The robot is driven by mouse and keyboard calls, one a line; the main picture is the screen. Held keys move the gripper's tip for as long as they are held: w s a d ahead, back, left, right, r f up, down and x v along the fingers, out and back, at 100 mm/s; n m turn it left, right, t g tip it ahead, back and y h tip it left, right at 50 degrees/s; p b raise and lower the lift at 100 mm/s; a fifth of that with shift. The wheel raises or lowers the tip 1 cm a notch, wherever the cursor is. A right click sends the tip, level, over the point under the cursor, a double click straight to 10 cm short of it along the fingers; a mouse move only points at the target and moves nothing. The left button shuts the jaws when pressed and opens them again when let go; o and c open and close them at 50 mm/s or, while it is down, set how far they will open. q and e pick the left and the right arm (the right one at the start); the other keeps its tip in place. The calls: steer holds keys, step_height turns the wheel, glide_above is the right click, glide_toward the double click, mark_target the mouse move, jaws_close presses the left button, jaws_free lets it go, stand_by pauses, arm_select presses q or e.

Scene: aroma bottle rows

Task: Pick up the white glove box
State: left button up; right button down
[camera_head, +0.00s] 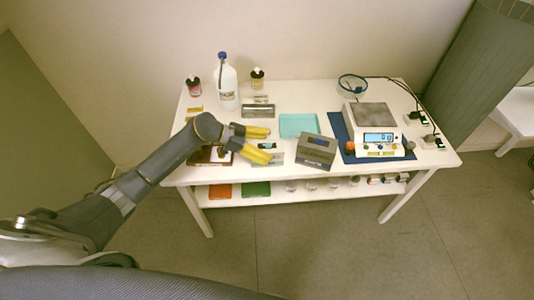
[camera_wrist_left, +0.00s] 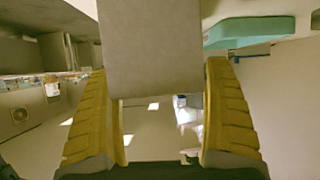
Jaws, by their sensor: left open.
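The glove box (camera_head: 316,152) looks grey rather than white, with a dark label band, and stands turned at an angle near the table's front edge. My left gripper (camera_head: 266,145) is open and empty just left of it, its yellow fingers pointing right towards the box. My right gripper is not in view.
A teal pad (camera_head: 298,125) lies behind the box. A scale (camera_head: 374,130) on a blue mat (camera_head: 341,128) stands close on its right. A white jug (camera_head: 226,85) and small bottles (camera_head: 257,79) stand at the back. A lower shelf (camera_head: 285,196) holds small items.

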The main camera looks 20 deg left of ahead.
arm_select(q)
steer(key=shift+w+d+f, duration=0.1)
steer(key=shift+d+f, duration=0.05)
steer(key=shift+d, duration=0.05)
steer(key=c, duration=1.4)
steer(key=shift+c, duration=1)
steer(key=shift+r, duration=0.2)
